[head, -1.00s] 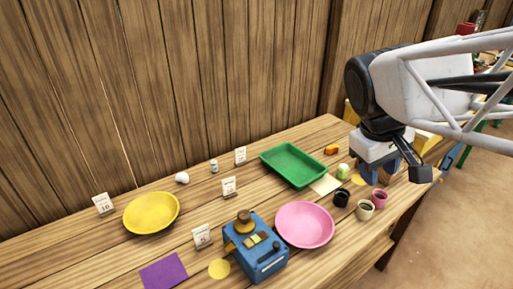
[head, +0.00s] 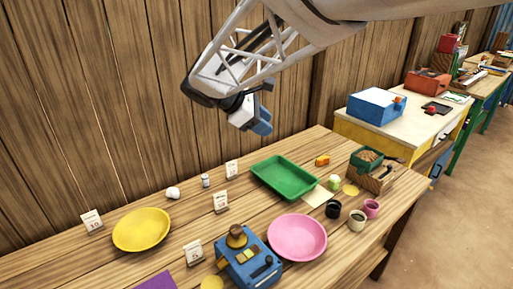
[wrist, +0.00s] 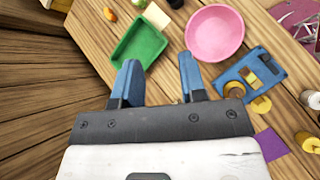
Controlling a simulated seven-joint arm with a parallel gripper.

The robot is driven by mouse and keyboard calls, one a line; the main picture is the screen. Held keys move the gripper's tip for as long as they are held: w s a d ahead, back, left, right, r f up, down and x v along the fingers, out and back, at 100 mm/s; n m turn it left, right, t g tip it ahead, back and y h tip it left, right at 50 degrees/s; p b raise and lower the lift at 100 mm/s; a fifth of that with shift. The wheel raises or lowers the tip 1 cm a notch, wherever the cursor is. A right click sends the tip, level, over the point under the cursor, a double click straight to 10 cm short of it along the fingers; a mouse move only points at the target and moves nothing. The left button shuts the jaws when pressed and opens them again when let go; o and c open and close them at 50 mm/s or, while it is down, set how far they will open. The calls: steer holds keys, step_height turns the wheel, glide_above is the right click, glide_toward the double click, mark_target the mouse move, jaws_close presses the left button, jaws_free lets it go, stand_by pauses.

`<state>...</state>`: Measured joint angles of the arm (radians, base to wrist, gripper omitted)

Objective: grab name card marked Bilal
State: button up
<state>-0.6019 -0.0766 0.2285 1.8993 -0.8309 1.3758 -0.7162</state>
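Several small white cards stand on the wooden table in the head view. One (head: 91,221) is left of the yellow plate, one (head: 194,252) is beside the blue device, one (head: 220,202) is mid-table, and one (head: 231,170) is near the back. Their writing is too small to read, so I cannot tell which says Bilal. My gripper (head: 258,124) hangs high above the back of the table, apart from all the cards. In the wrist view my gripper (wrist: 159,80) is open, with nothing between its two blue fingers. No card is clear in that view.
A yellow plate (head: 142,231), green tray (head: 284,175), pink plate (head: 297,238) and blue device (head: 247,262) stand among the cards. Small cups, including a black one (head: 333,209), and a wooden box (head: 375,176) are at the right. The plank wall (head: 150,100) rises behind.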

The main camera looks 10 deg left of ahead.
steer(key=w+a+f+n+t+h, duration=0.15)
steer(key=a+n, duration=0.25)
steer(key=a, duration=0.7)
steer(key=w+a+f+n+t+h, duration=0.1)
steer(key=w+a+f+n+t, duration=0.15)
steer(key=a, duration=0.75)
glide_toward(223, 207)
step_height(223, 207, up, 5)
steer(key=w+d, duration=0.1)
steer(key=d, duration=0.1)
steer(key=shift+w+a+f+n+t, duration=0.1)
steer(key=shift+w+a+n+t, duration=0.1)
steer(key=shift+n+t, duration=0.15)
steer(key=shift+x, duration=1.25)
steer(key=shift+x, duration=2.65)
